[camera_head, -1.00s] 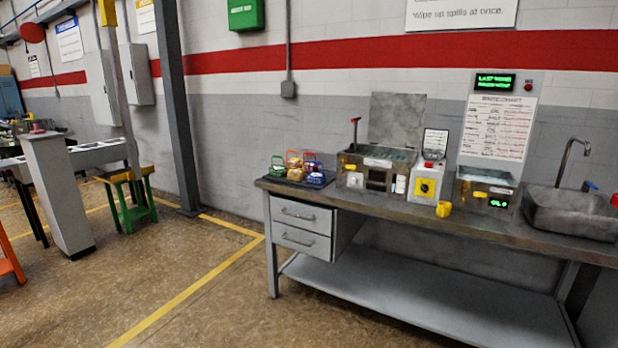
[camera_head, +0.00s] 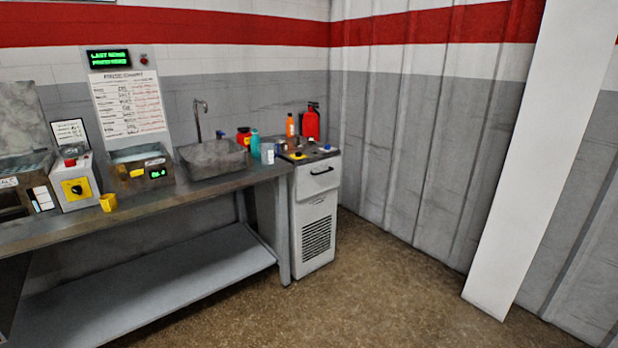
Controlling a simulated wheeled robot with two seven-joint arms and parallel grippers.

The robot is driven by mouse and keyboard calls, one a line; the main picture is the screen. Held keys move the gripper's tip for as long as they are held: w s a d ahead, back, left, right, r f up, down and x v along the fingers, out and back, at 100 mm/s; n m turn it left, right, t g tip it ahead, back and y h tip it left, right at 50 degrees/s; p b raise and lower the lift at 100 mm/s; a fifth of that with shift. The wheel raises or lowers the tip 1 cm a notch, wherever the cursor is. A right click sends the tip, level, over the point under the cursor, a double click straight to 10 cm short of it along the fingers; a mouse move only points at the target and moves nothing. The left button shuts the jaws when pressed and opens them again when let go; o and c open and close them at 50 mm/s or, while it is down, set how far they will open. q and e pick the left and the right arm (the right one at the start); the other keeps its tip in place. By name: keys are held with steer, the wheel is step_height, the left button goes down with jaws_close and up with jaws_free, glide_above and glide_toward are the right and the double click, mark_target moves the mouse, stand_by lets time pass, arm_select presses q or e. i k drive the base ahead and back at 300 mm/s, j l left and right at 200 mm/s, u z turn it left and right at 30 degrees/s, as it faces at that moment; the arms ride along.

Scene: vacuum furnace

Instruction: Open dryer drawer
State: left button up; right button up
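A white cabinet (camera_head: 316,228) stands at the right end of the bench, with a drawer (camera_head: 318,178) at its top and a vent grille below. I take this to be the dryer, though no label on it is readable. Neither of my grippers shows in the head view.
A metal bench (camera_head: 130,208) with a lower shelf (camera_head: 150,295) runs along the wall left of the cabinet. It bears a sink (camera_head: 211,160) and several devices. Bottles stand on the cabinet top. A white column (camera_head: 545,160) stands at the right. The floor (camera_head: 370,290) before the cabinet is clear.

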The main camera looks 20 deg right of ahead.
mark_target(314, 178)
steer(key=z, duration=0.9)
